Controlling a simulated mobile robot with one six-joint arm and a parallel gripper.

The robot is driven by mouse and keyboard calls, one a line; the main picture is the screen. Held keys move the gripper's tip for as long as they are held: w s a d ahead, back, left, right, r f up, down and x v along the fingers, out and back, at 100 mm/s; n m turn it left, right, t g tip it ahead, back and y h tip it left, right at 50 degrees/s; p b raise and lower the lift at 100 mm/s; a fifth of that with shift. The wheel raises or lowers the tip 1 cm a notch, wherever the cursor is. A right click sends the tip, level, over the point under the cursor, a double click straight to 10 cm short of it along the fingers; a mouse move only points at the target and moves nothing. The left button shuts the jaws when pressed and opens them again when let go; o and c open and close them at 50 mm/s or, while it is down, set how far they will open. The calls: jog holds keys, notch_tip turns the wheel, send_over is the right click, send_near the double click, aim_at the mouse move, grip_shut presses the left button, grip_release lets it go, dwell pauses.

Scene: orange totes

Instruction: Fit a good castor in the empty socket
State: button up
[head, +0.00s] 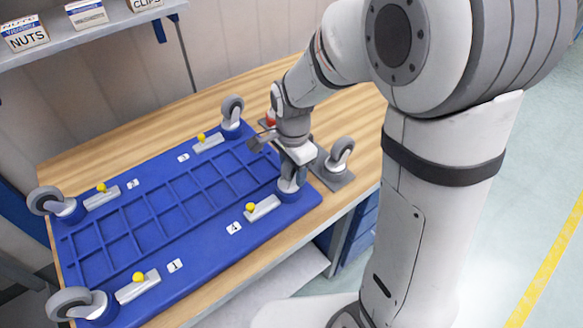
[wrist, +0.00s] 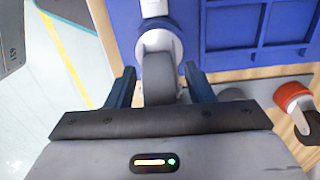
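A blue upturned dolly deck (head: 150,235) lies on the wooden bench, with a corner socket at each end of its long sides. Grey-wheeled castors stand at the left (head: 45,200), front-left (head: 70,302) and back (head: 232,108) corners. A castor (head: 290,178) also stands at the right corner socket (head: 290,193), upright; its wheel (wrist: 158,75) shows in the wrist view. My gripper (wrist: 160,85) is around this wheel, a finger on each side, with narrow gaps showing. It looks open. The fingers are mostly hidden in the head view.
A grey tray (head: 332,179) right of the deck carries a grey castor (head: 341,152) and a red-wheeled one (wrist: 293,96). Yellow-knobbed levers (head: 262,208) sit beside the sockets. A shelf with boxes (head: 25,35) hangs at the back left.

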jog(key=shift+o, duration=0.9)
notch_tip(320, 180, up, 8)
jog(key=shift+f, duration=0.1)
jog(key=s+d+r+n+t, duration=0.3)
jog(key=s+d+n, duration=0.8)
jog(key=s, duration=0.2)
jog(key=shift+r+n, duration=0.4)
jog(key=shift+d, duration=0.1)
